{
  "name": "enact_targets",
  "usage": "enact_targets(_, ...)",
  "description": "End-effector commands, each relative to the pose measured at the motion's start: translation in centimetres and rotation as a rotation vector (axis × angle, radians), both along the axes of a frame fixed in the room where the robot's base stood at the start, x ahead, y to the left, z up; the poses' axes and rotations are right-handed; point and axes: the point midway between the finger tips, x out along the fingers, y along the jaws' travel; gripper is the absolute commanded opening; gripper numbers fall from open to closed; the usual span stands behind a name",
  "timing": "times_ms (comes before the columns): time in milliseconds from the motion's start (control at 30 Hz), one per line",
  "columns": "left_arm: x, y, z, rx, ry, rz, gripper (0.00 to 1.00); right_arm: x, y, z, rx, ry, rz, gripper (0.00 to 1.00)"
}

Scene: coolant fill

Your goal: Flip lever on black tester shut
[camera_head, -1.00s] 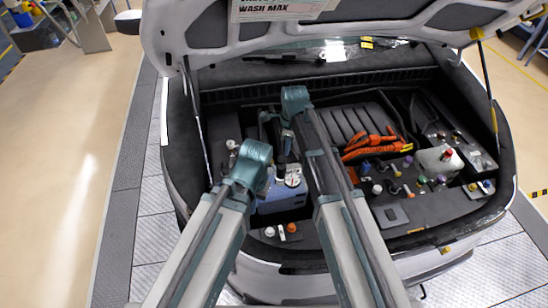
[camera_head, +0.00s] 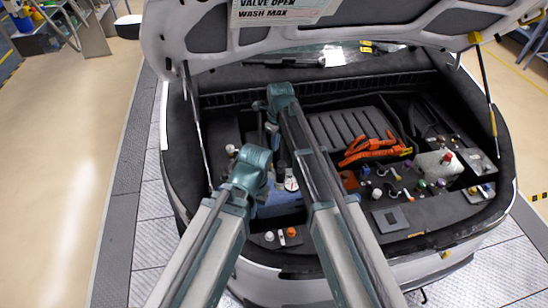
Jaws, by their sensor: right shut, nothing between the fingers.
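My right arm reaches into the open car trunk, and its gripper (camera_head: 280,160) points down, shut and empty, above a blue box (camera_head: 278,205). A round white dial (camera_head: 292,184) shows on or just above the blue box, beside the gripper. Dark parts around the gripper blend together, so I cannot make out the black tester or its lever, or whether the gripper touches anything. My left arm comes in from the left and its bent joint covers the left part of the blue box. The left gripper is hidden behind that arm.
Orange pliers-like tool (camera_head: 370,148) lies right of my right arm. Several coloured caps and a pale tank (camera_head: 438,164) stand farther right. White and orange caps (camera_head: 291,232) sit at the front edge. The raised lid (camera_head: 350,32) overhangs the trunk.

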Motion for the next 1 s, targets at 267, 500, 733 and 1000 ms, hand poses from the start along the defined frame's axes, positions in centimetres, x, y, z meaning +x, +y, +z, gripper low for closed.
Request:
enact_targets(267, 0.0, 0.0, -1.9, 0.000, 0.000, -0.002, 0.00, 0.1, 0.1, -1.9, 0.000, 0.000, 0.001, 0.00)
enact_targets(500, 0.0, 0.0, -5.0, 0.001, 0.000, -0.007, 0.00, 0.2, 0.2, -5.0, 0.000, 0.000, 0.001, 0.00)
enact_targets(733, 0.0, 0.0, -8.3, 0.002, 0.000, -0.015, 0.00, 0.4, 0.4, -8.3, 0.000, 0.000, 0.001, 0.00)
enact_targets(1000, 0.0, 0.0, -10.0, 0.002, 0.001, -0.015, 0.00, 0.5, 0.6, -10.0, 0.000, 0.000, 0.001, 0.00)
